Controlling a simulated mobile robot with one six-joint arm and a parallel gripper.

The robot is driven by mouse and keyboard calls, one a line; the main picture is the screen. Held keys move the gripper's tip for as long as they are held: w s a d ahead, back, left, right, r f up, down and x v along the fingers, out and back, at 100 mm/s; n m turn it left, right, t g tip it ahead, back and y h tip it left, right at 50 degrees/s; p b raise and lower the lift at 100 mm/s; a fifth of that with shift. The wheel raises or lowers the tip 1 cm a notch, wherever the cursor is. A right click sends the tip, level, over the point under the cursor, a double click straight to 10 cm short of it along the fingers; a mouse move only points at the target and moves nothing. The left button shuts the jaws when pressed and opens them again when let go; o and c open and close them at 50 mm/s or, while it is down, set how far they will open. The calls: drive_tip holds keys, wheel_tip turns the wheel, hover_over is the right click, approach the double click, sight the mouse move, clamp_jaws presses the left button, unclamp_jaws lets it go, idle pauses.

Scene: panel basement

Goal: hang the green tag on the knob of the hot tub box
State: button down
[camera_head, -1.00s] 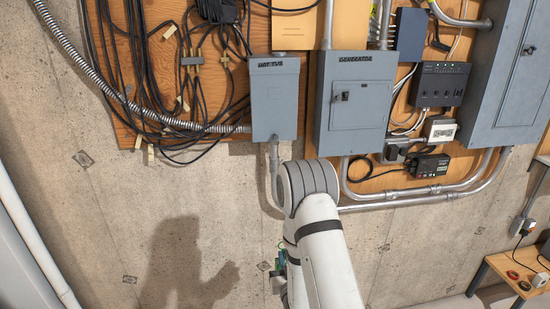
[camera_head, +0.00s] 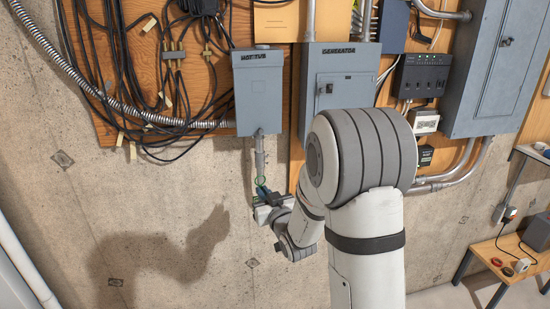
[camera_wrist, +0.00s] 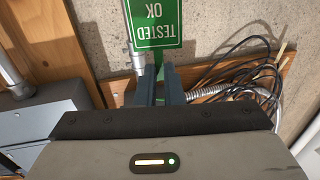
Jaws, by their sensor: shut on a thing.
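The green tag (camera_wrist: 154,24) reads "TESTED OK", upside down in the wrist view. The grey hot tub box (camera_head: 259,92) is on the wooden board, lettered "HOT TUB". Whether the tag touches the conduit cannot be told.
A grey generator box (camera_head: 338,75) is close to the right of the hot tub box. A vertical conduit (camera_head: 260,150) runs down from the hot tub box. Black cables (camera_head: 150,70) hang at the left. A small wooden table (camera_head: 510,258) stands at lower right.

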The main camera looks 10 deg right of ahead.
wheel_tip(320, 180, up, 13)
drive_tip(key=s+d, duration=0.2)
drive_tip(key=w+f, duration=0.1)
drive_tip(key=w, duration=0.8)
drive_tip(key=shift+a+f+p, duration=0.15)
drive_tip(key=shift+a+p, duration=0.1)
drive_tip(key=shift+p, duration=0.05)
idle(0.7)
drive_tip(key=shift+w, duration=0.15)
idle(0.5)
drive_tip(key=c, duration=1.5)
unclamp_jaws()
